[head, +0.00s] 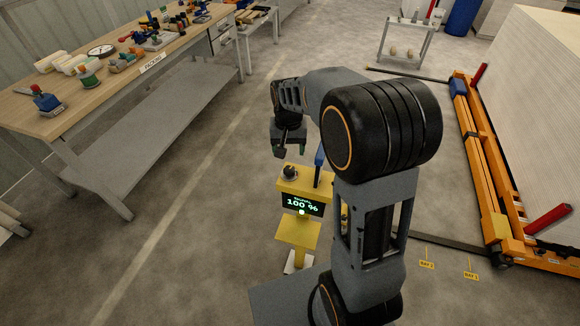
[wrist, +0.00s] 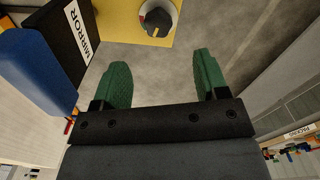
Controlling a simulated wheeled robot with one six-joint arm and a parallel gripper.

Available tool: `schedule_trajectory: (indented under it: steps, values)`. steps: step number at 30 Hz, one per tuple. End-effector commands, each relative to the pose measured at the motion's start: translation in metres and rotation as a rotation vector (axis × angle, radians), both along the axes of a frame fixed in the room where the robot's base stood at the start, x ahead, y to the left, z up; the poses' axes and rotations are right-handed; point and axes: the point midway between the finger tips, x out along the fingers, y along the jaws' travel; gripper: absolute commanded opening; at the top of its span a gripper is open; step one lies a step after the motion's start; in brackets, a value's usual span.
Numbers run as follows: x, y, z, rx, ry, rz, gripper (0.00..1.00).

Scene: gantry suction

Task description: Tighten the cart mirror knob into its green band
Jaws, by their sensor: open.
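The knob (head: 290,171), dark and round with a pale rim, sits on top of the yellow stand (head: 293,230). The stand's screen (head: 302,205) reads 100 %. My gripper (head: 278,152) is above and slightly left of the knob, apart from it. In the wrist view its green fingers (wrist: 163,78) are spread with nothing between them. I cannot make out a green band.
A blue lever (head: 320,152) rises beside the knob; a blue part shows close at left in the wrist view (wrist: 35,62). A packing bench (head: 133,77) with many items is at left. An orange gantry frame (head: 485,170) is at right. The floor left of the stand is clear.

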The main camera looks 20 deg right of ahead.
Motion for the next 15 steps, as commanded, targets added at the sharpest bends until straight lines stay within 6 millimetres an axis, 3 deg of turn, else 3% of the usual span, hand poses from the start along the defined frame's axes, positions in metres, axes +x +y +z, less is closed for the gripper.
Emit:
schedule_trajectory:
  steps: [6, 15]
  values:
    - [-0.001, -0.002, -0.042, 0.0, 0.004, -0.004, 0.67]
    - [0.0, -0.002, -0.079, 0.0, 0.002, -0.003, 0.67]
